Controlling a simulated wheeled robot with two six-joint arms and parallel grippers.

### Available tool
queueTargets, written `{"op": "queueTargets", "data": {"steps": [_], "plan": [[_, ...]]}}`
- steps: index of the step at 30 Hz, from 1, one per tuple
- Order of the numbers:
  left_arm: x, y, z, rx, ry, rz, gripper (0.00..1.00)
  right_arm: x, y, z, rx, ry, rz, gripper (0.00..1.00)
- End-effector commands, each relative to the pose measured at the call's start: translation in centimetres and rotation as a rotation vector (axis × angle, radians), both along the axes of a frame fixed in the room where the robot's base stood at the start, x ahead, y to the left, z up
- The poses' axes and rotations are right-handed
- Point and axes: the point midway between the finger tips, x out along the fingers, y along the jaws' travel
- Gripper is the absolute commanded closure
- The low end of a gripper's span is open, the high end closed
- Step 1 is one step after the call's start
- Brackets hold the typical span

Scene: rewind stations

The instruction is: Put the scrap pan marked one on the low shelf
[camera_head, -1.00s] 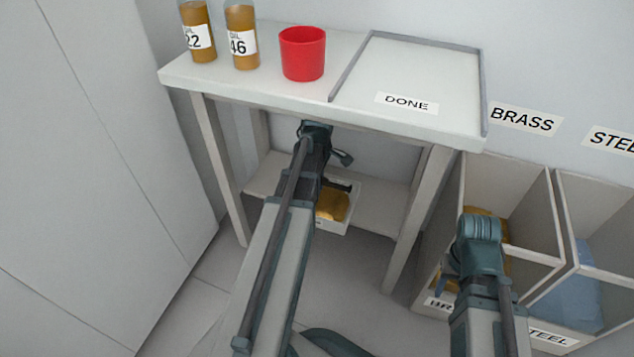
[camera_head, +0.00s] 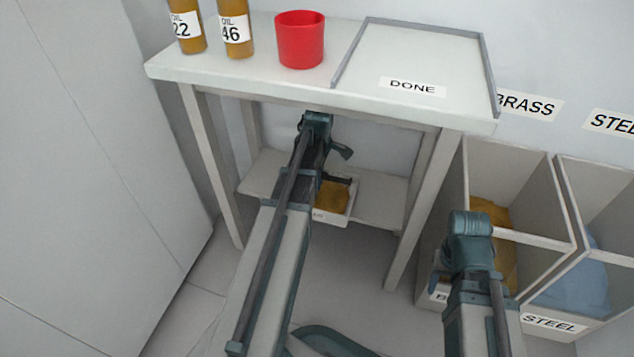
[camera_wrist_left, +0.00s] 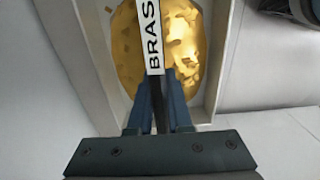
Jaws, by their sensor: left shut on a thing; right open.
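The scrap pan (camera_head: 351,203) is a pale, shallow box with brass-coloured scrap in it. It is at the low shelf (camera_head: 377,211) under the table, by the shelf's front edge. I cannot tell whether it rests on the shelf or hangs just above. Its front label is too small to read. In the left wrist view the pan (camera_wrist_left: 218,60) shows from above, with a strip lettered "BRAS" across its middle. My left gripper (camera_wrist_left: 158,112) is shut on the pan at that strip. My right gripper (camera_head: 440,284) is open and empty before the brass bin, its fingers mostly hidden.
The tabletop (camera_head: 270,82) above holds two oil bottles, a red cup (camera_head: 300,40) and a tray marked DONE (camera_head: 375,84). Table legs (camera_head: 212,165) flank the shelf. Brass and steel bins (camera_head: 548,322) stand at right. The shelf is bare either side of the pan.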

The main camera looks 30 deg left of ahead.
Motion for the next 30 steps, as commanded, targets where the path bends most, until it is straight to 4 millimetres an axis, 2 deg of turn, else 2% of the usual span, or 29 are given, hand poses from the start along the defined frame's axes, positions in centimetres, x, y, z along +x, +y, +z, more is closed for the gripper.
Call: {"op": "queueTargets", "data": {"steps": [6,7,12,23,30], "plan": [[0.0,0.0,-0.3,0.0,0.0,0.0,1.0,0.0,0.0,-0.3,0.0,0.0,0.0,0.5],[0.0,0.0,-0.3,0.0,0.0,0.0,0.81,0.0,0.0,-0.3,0.0,0.0,0.0,0.5],[0.0,0.0,-0.2,0.0,0.0,0.0,0.53,0.0,0.0,-0.2,0.0,0.0,0.0,0.5],[0.0,0.0,0.0,0.0,0.0,0.0,0.53,0.0,0.0,0.0,0.0,0.0,0.0,0.5],[0.0,0.0,1.8,0.0,0.0,0.0,0.53,0.0,0.0,1.8,0.0,0.001,0.001,0.5]]}}
